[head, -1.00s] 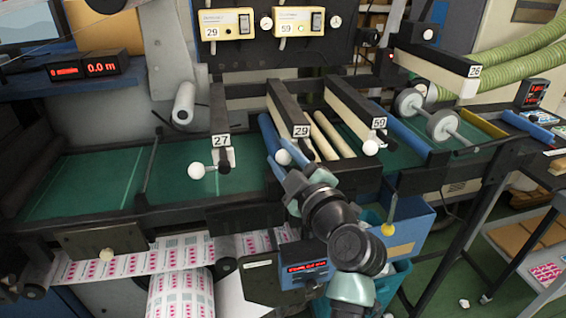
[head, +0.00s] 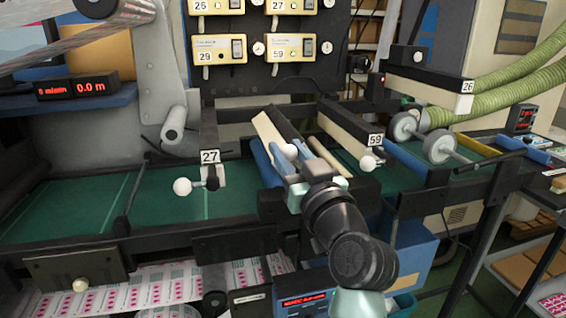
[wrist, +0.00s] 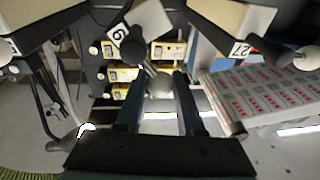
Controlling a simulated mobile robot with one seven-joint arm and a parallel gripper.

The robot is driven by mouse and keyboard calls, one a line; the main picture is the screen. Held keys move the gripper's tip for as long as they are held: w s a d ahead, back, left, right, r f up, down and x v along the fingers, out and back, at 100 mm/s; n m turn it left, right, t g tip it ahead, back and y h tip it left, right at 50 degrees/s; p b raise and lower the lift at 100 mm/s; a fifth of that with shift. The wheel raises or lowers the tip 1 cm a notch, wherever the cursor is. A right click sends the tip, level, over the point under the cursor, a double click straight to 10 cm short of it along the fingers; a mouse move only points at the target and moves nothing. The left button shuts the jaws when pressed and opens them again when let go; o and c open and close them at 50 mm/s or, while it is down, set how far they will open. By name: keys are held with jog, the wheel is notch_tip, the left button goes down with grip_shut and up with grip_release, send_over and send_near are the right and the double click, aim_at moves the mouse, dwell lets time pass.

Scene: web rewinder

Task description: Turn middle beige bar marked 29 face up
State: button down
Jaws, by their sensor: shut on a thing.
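The middle beige bar (head: 268,138) lies between the bars marked 27 and 59 in the head view. It is rolled over, with its pale side showing on the upper left and its dark side on the right. Its number is not readable in the head view; a tilted label on the middle bar (wrist: 118,35) is partly visible in the wrist view. My gripper (head: 290,165) is at the bar's near end, shut on the white ball knob (head: 290,152). The knob also shows between the fingertips in the wrist view (wrist: 159,84).
The bar marked 27 (head: 209,156) with its white knob stands left, and the bar marked 59 (head: 375,140) stands close on the right. A green bed (head: 110,205) lies below. A control panel (head: 265,47) is behind, and a blue box (head: 412,245) stands below right.

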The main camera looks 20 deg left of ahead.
jog(key=m, duration=0.2)
jog(key=w+d+m+t, duration=0.1)
jog(key=m, duration=0.1)
jog(key=d+r+m+h+p, duration=0.1)
jog(key=m, duration=0.1)
jog(key=shift+w+m, duration=0.2)
jog(key=shift+m, duration=0.2)
jog(key=w+d+f+m+h+p, duration=0.1)
jog(key=d+f+m+h+p, duration=0.1)
jog(key=m+p, duration=0.5)
jog(key=w+d+f+m+h+p, duration=0.1)
jog(key=d+f+m+h+p, duration=0.1)
jog(key=m+p, duration=0.6)
jog(key=shift+w+d+f+m+h, duration=0.15)
jog(key=shift+w+f+m+h, duration=0.4)
jog(key=shift+m, duration=2.65)
jog(key=shift+s+f, duration=0.15)
jog(key=shift+f, duration=0.05)
jog(key=c, duration=0.5)
grip_release()
jog(key=shift+r, duration=0.1)
